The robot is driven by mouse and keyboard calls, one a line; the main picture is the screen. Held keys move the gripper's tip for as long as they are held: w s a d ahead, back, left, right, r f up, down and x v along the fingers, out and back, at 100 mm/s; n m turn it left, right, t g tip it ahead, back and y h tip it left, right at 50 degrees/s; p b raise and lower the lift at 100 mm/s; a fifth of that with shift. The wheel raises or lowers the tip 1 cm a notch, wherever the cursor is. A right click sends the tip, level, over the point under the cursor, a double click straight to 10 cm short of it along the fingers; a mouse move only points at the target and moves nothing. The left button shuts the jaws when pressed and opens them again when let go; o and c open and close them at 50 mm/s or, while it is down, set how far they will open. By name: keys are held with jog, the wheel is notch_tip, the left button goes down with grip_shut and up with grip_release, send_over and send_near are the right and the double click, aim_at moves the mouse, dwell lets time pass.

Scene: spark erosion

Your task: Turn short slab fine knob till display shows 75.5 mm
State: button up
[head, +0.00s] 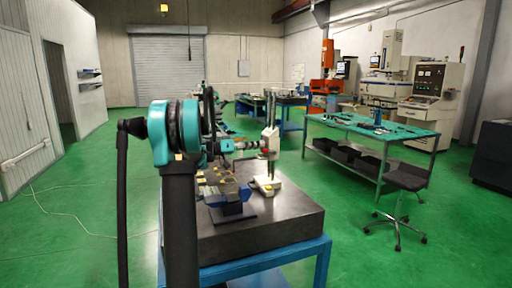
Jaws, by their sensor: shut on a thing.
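A height gauge stands upright on the dark granite plate, with a pale base (267,186) and a thin tall column (272,112). A grey slider unit (270,140) sits partway up the column. My gripper (260,148) reaches in from the left at the slider's height. It is shut at the gauge's left side, on what appears to be the fine knob, which the fingers hide. The display's digits cannot be read at this size.
The granite plate (270,222) on a blue stand also carries a blue block-like holder (232,200) and several small yellowish pieces left of the gauge. A green-topped bench (372,126) and a stool (405,178) stand right. Green floor (350,255) is clear at the front right.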

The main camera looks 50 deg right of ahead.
jog(key=shift+n, duration=0.3)
jog(key=shift+s+a+f+n+t+h, duration=0.1)
jog(key=shift+n+h, duration=0.15)
jog(key=shift+n, duration=2.1)
jog(key=shift+d+n+t+h, duration=0.1)
jog(key=shift+n+h, duration=0.2)
jog(key=shift+n, duration=2)
jog(key=shift+s+a+f+n+t+h, duration=0.1)
jog(key=shift+n+h, duration=0.15)
jog(key=shift+n, duration=2.4)
jog(key=o, duration=1.2)
jog(key=shift+c, duration=0.2)
jog(key=shift+w, duration=0.1)
